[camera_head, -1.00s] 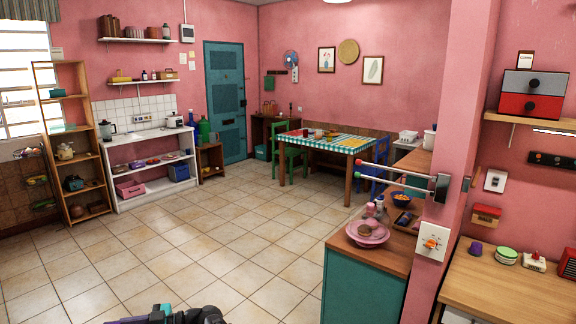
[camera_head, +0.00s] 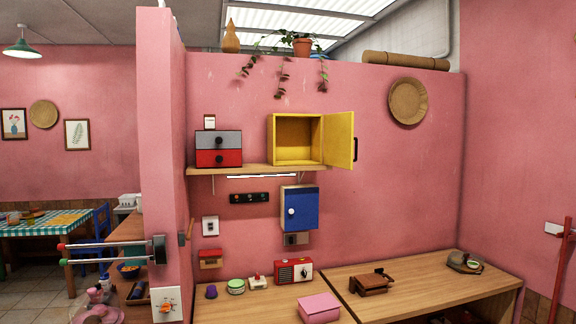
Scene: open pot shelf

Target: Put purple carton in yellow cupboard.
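The yellow cupboard (camera_head: 298,139) stands on the right part of a wall shelf. Its door (camera_head: 339,139) is swung open to the right, with a dark handle, and the inside looks empty. I cannot make out a purple carton for certain. A small purple object (camera_head: 211,292) stands at the left of the wooden counter, but its shape looks more like a cup. My gripper is not in view now.
A grey and red drawer box (camera_head: 218,149) shares the wooden shelf (camera_head: 235,168) with the cupboard. Below hangs a blue cabinet (camera_head: 299,208). The counter (camera_head: 420,289) holds a pink box (camera_head: 319,308), a red radio (camera_head: 293,271) and other items. Rods (camera_head: 105,252) jut left from the wall end.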

